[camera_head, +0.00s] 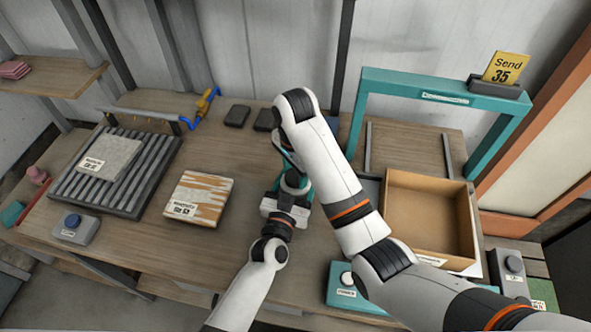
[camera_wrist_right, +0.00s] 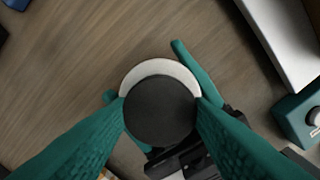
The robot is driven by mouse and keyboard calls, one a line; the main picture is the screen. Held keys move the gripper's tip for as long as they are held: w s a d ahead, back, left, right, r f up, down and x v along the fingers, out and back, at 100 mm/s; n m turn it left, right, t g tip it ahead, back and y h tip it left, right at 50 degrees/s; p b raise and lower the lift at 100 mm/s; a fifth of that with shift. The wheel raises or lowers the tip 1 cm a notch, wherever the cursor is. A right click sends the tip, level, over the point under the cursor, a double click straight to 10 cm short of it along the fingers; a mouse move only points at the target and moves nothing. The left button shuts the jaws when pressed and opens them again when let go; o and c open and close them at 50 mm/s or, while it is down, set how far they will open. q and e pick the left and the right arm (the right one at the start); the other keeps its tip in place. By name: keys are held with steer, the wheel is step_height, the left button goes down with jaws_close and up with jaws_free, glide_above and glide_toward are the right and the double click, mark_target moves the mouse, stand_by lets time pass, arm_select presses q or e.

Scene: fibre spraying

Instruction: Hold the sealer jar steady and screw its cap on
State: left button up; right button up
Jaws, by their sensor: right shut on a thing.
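The black cap (camera_wrist_right: 160,110) is between the two teal fingers of my right gripper (camera_wrist_right: 161,108), which is shut on it. The sealer jar (camera_wrist_right: 158,68) shows as a pale crescent directly beneath the cap. How far the cap is threaded cannot be told. My left gripper (camera_wrist_right: 150,72) has its teal fingers on both sides of the jar, low down, and appears shut on it. In the head view the jar (camera_head: 293,180) is a small dark and grey shape at the table's middle. My right gripper (camera_head: 285,158) comes down over it, partly hidden by its own arm.
A teal button box (camera_head: 345,290) is at the front edge. A patterned package (camera_head: 199,198) and a roller rack (camera_head: 150,170) are on the left. Bare wood lies between package and jar.

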steer(key=o, duration=0.9)
steer(key=shift+c, duration=0.3)
steer(key=shift+a+r, duration=0.2)
steer(key=shift+r, duration=0.05)
steer(key=r+n, duration=0.1)
steer(key=n, duration=0.1)
steer(key=a+r+n, duration=0.1)
steer(key=n, duration=0.1)
steer(key=w+a+r+n, duration=0.1)
steer(key=n, duration=0.1)
steer(key=shift+t+y, duration=0.3)
steer(key=shift+t, duration=0.1)
steer(key=r+n, duration=0.1)
steer(key=n, duration=0.8)
steer(key=r+n, duration=0.2)
steer(key=n, duration=0.8)
steer(key=r+n, duration=0.1)
steer(key=n, duration=0.8)
steer(key=shift+s+d+r+n, duration=0.15)
steer(key=shift+d+r+n, duration=0.1)
steer(key=shift+n, duration=0.05)
steer(key=n, duration=0.1)
steer(key=d+n, duration=0.1)
steer(key=n, duration=0.1)
steer(key=d+n, duration=0.1)
steer(key=n, duration=0.1)
steer(key=shift+s+f+g, duration=0.1)
steer(key=shift+s+g, duration=0.3)
